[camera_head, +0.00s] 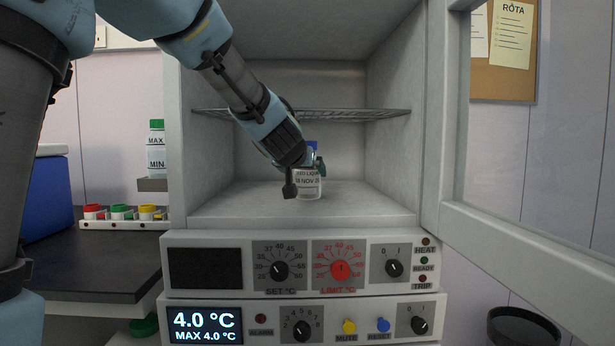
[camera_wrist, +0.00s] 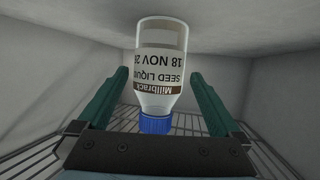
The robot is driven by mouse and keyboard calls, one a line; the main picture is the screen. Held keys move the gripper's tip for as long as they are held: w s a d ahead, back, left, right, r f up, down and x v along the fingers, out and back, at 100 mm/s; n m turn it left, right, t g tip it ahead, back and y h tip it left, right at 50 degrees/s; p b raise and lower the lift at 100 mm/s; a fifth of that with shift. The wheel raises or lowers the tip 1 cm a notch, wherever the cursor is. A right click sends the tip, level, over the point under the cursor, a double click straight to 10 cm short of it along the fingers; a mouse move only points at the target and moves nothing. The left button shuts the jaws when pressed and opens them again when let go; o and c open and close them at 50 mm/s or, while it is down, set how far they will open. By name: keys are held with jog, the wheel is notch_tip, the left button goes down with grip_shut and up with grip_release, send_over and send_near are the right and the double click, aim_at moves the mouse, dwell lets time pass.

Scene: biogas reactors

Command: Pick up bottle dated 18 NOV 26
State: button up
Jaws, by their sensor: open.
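A clear bottle (camera_head: 309,190) with a blue cap stands upright on the floor of the open cabinet. In the wrist view the bottle (camera_wrist: 162,60) appears upside down; its label reads Millbrack, SEED LIQUID, 18 NOV 26. My gripper (camera_wrist: 160,76) is open, with one green finger on each side of the bottle and gaps between the fingers and the glass. In the head view my gripper (camera_head: 310,168) reaches down into the cabinet at the bottle and hides part of its upper half.
A wire shelf (camera_head: 370,113) crosses the cabinet above the bottle. The glass door (camera_head: 520,225) stands open at right. Dials and displays (camera_head: 300,270) lie below. At left are another bottle (camera_head: 157,150), coloured caps (camera_head: 118,212) and a blue box (camera_head: 45,195).

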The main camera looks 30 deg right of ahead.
aim_at(307, 174)
jog(key=x, duration=0.4)
jog(key=shift+d+f, duration=0.1)
jog(key=shift+c, duration=0.2)
jog(key=c, duration=1.5)
grip_shut()
